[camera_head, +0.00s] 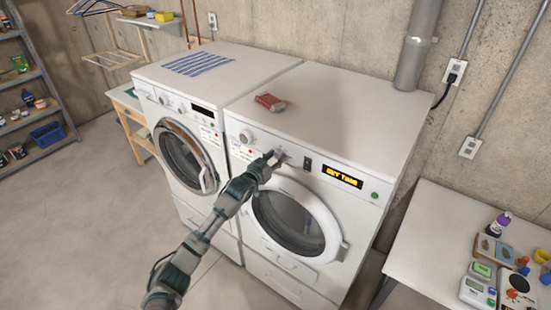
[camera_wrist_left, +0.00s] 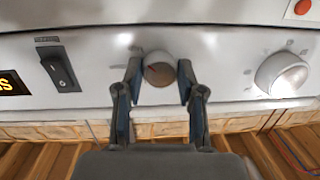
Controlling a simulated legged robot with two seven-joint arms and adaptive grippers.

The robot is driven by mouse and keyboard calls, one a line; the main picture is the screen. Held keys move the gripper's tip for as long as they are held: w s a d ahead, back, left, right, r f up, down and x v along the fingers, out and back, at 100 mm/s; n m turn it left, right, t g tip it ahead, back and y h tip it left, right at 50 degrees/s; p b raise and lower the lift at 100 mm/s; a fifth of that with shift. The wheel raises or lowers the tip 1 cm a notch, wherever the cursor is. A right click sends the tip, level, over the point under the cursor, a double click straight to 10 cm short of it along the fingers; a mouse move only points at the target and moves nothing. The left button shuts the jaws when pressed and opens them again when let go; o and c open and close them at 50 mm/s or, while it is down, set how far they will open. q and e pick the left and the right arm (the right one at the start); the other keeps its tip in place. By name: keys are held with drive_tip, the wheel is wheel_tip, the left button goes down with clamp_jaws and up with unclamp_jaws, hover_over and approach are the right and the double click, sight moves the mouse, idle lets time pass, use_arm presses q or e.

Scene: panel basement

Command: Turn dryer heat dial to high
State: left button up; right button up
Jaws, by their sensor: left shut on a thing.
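The dryer (camera_head: 350,110) is the right-hand white machine, with a round door and a lit amber display (camera_head: 342,177). My left gripper (camera_head: 273,158) is at its control panel, between a larger knob and a dark rocker switch. In the wrist view my left gripper (camera_wrist_left: 158,80) has one finger on each side of a small round grey dial (camera_wrist_left: 158,68), shut on it. The dial has a dark reddish pointer mark; its printed labels are too blurred to read. In the head view the fingers largely hide this dial. My right gripper is not in view.
The larger knob (camera_wrist_left: 283,75) and the rocker switch (camera_wrist_left: 60,70) flank the dial closely. A washer (camera_head: 180,150) stands left of the dryer. A red object (camera_head: 270,102) lies on the dryer top. A white table (camera_head: 430,250) with several items is at right.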

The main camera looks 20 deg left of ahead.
use_arm(q)
drive_tip(key=shift+r+m, duration=0.1)
drive_tip(key=shift+m, duration=0.7)
drive_tip(key=shift+f, duration=0.2)
drive_tip(key=o, duration=1.1)
drive_tip(key=shift+o, duration=0.2)
drive_tip(key=shift+a, duration=0.1)
drive_tip(key=f+v, duration=0.1)
drive_tip(key=v, duration=1)
drive_tip(key=shift+s+a+r, duration=0.15)
drive_tip(key=shift+s+r, duration=0.25)
